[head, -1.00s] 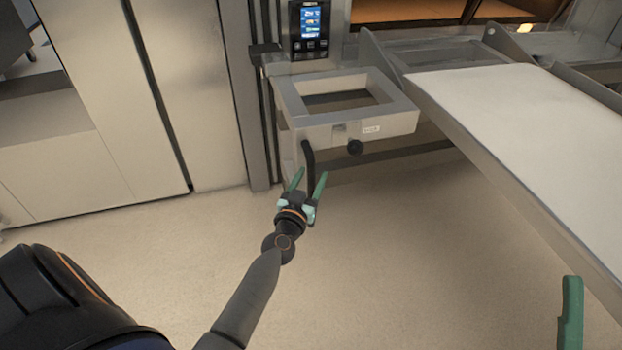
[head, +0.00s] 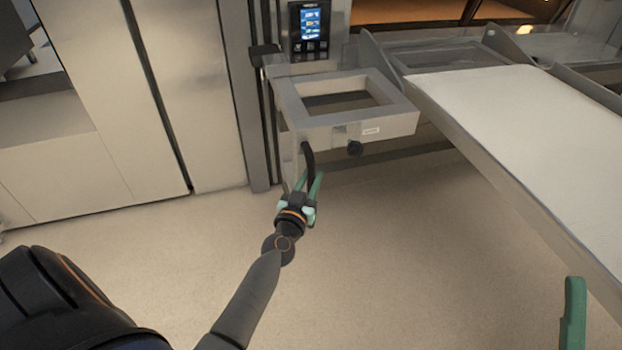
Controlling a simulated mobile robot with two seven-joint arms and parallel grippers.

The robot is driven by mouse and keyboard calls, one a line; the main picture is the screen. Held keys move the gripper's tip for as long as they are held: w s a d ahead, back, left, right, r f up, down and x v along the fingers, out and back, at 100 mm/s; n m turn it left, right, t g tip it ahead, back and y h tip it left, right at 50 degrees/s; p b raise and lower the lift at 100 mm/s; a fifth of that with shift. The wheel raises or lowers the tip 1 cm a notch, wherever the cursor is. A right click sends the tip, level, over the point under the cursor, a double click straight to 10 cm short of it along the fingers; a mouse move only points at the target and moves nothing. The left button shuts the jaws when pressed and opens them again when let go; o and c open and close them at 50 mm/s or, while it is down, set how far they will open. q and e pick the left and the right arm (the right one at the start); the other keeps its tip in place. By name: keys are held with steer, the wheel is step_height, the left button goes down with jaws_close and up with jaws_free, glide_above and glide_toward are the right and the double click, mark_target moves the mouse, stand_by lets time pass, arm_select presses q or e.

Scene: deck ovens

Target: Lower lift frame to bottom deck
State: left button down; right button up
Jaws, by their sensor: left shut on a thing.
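The grey lift frame (head: 385,128) is a square frame with an open middle, beside the upright column at the centre top of the head view. A curved black handle (head: 308,155) hangs from its front left, and a black knob (head: 354,148) sits on its front face. My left gripper (head: 309,180) is shut on the lower part of the black handle, its green fingers on either side. Of my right gripper (head: 574,312), only one green finger shows at the bottom right, away from the frame; its other finger is out of view.
A long white-topped loader (head: 530,115) with raised metal sides fills the right. A control panel with a lit screen (head: 311,22) is above the frame. Pale cabinet doors (head: 190,90) stand at left. The floor (head: 400,260) below the frame is clear.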

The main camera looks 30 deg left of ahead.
stand_by(0.8)
arm_select(q)
steer(key=shift+f+b, duration=0.4)
steer(key=shift+f, duration=0.55)
steer(key=c, duration=1)
jaws_free()
steer(key=o, duration=0.3)
steer(key=shift+r, duration=0.15)
